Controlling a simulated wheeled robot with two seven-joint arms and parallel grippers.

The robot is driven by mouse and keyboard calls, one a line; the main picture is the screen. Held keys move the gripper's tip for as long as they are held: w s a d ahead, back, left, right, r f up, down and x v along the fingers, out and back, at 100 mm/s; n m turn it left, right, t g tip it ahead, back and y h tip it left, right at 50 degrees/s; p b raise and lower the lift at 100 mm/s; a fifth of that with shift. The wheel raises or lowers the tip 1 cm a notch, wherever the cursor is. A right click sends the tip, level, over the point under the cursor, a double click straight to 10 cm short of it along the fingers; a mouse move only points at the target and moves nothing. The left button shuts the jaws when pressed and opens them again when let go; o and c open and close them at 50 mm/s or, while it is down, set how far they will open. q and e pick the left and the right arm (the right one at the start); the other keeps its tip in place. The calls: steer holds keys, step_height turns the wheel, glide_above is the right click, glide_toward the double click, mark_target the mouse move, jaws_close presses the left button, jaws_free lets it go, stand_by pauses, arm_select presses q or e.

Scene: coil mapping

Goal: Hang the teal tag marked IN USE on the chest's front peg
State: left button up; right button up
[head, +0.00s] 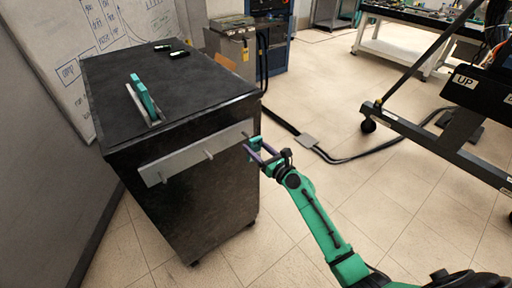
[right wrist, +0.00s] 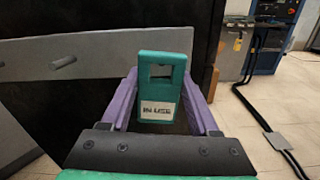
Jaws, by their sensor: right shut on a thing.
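The teal tag (right wrist: 161,92) marked IN USE stands upright between the purple fingers of my right gripper (right wrist: 160,110), which is shut on it. The tag has a rectangular hole near its top. In the head view the right gripper (head: 262,153) is at the right end of the pale strip (head: 185,158) on the dark chest's (head: 200,190) front. Pegs stick out of this strip; one (head: 208,154) is near its middle, and a peg also shows left of the tag in the right wrist view (right wrist: 63,62). I cannot tell whether the tag touches a peg. My left gripper is not in view.
Another teal piece (head: 146,97) stands in a slotted holder on the chest top, with small black items (head: 179,54) behind. A whiteboard (head: 85,40) is on the left. Black cables (head: 345,159) cross the floor at right, near a wheeled black frame (head: 430,130).

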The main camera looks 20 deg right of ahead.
mark_target(242, 135)
stand_by(0.3)
steer(key=shift+b+x, duration=0.55)
steer(key=shift+x, duration=2.1)
steer(key=shift+f, duration=0.25)
steer(key=o, duration=1.5)
steer(key=shift+c, duration=0.2)
steer(key=shift+s, duration=0.1)
